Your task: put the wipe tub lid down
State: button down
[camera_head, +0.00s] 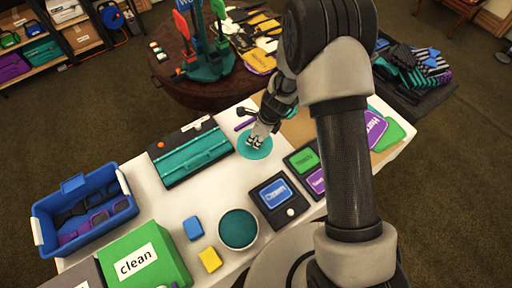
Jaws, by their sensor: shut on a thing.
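The wipe tub lid, a flat teal disc (263,152), is over the far middle part of the white table (215,178). My gripper (255,144) is above its middle, pointing down, and is shut on the lid. The fingers hide the part they hold. I cannot tell whether the lid touches the table or hangs just above it. A round white-rimmed tub with a teal inside (238,228) stands at the near side of the table, apart from the lid.
A teal tray in a dark case (193,153) lies left of the lid. Dark panels with a blue card (275,193) and a green card (304,159) lie on its near right. Blue (193,228) and yellow (210,260) blocks, a green "clean" box (145,255) and a blue crate (73,185) stand nearer.

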jog(key=shift+f+b, duration=1.05)
jog(key=shift+f, duration=1.2)
jog(key=shift+f, duration=0.2)
jog(key=c, duration=1.4)
grip_release()
jog(key=shift+c, duration=0.2)
jog(key=shift+r, duration=0.1)
